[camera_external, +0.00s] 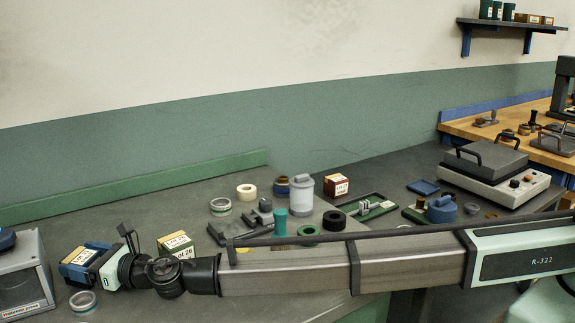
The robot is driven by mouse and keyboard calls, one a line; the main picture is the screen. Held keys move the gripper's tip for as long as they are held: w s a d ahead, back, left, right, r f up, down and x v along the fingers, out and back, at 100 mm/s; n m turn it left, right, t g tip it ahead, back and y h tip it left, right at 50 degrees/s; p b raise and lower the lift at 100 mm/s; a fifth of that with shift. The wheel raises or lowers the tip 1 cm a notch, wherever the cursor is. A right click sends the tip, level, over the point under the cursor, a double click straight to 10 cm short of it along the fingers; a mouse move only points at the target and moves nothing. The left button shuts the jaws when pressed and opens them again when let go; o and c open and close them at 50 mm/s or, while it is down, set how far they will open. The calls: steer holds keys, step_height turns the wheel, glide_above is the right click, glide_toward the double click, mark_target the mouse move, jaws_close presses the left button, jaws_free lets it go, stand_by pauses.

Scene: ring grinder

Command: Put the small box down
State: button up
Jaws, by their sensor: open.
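A small box (77,255) with a yellow and white label sits at the far left of the dark bench, right at the end of my arm. My gripper (83,263) is open around or against this box; dark blue parts there hide much of it. I cannot tell whether the fingers touch it.
A grey machine (22,280) stands left of my gripper, and a ring (83,302) lies in front. Several rings, a grey canister (301,195) and a red-brown box (336,185) fill the bench middle. A grey-lidded machine (495,175) stands right. My arm spans the front.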

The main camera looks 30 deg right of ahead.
mark_target(68, 257)
steer(key=x, duration=0.3)
steer(key=shift+c, duration=0.4)
steer(key=c, duration=1)
